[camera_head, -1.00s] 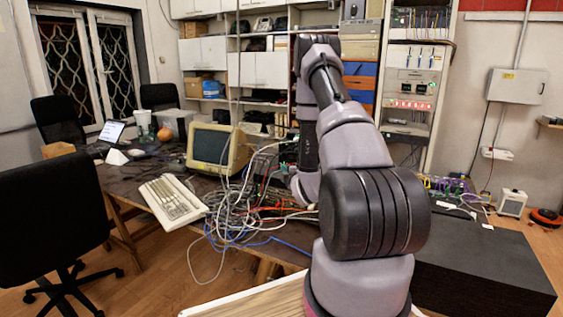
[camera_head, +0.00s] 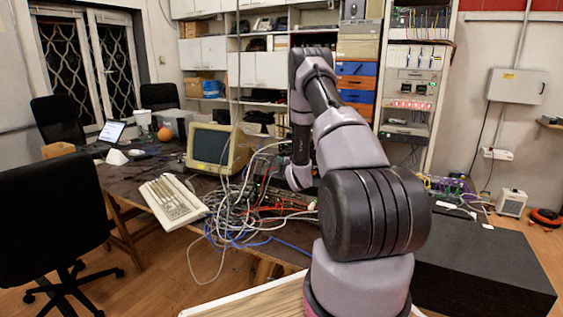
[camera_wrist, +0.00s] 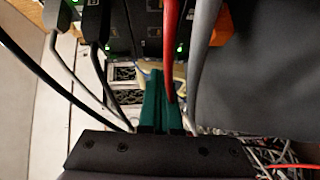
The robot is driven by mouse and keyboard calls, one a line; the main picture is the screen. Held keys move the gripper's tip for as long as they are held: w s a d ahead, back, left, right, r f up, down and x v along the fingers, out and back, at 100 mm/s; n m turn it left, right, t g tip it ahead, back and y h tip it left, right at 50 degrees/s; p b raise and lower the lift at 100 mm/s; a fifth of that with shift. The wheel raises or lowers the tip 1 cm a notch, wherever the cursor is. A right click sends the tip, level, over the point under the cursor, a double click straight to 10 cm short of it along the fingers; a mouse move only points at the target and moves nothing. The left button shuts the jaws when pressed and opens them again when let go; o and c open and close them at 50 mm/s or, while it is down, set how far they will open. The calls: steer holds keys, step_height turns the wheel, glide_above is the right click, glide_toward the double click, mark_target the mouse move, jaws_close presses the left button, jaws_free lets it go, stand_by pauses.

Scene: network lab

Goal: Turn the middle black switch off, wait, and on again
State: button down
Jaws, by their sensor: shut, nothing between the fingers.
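My gripper (camera_wrist: 161,100) shows in the wrist view as two green fingers, closed together with nothing seen between them. Black network gear (camera_wrist: 124,40) with small green lights and plugged-in cables is at the top of that view, just beyond the fingertips. I cannot tell which unit is the middle black switch, and no power button can be made out. In the head view my arm covers part of the cabled gear on the table, and the fingers cannot be made out there.
A red cable (camera_wrist: 171,50) and a thick grey cable (camera_wrist: 203,45) hang close to the fingers. Tangled cables (camera_head: 235,215) cover the table beside a CRT monitor (camera_head: 217,148) and a keyboard (camera_head: 172,202). A black cabinet (camera_head: 480,262) stands at the right.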

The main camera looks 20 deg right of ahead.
steer(key=shift+w+d, duration=0.3)
steer(key=shift+d, duration=0.05)
steer(key=shift+w+d+f, duration=0.2)
steer(key=shift+d, duration=0.05)
steer(key=shift+r, duration=0.1)
steer(key=shift+s+a, duration=0.1)
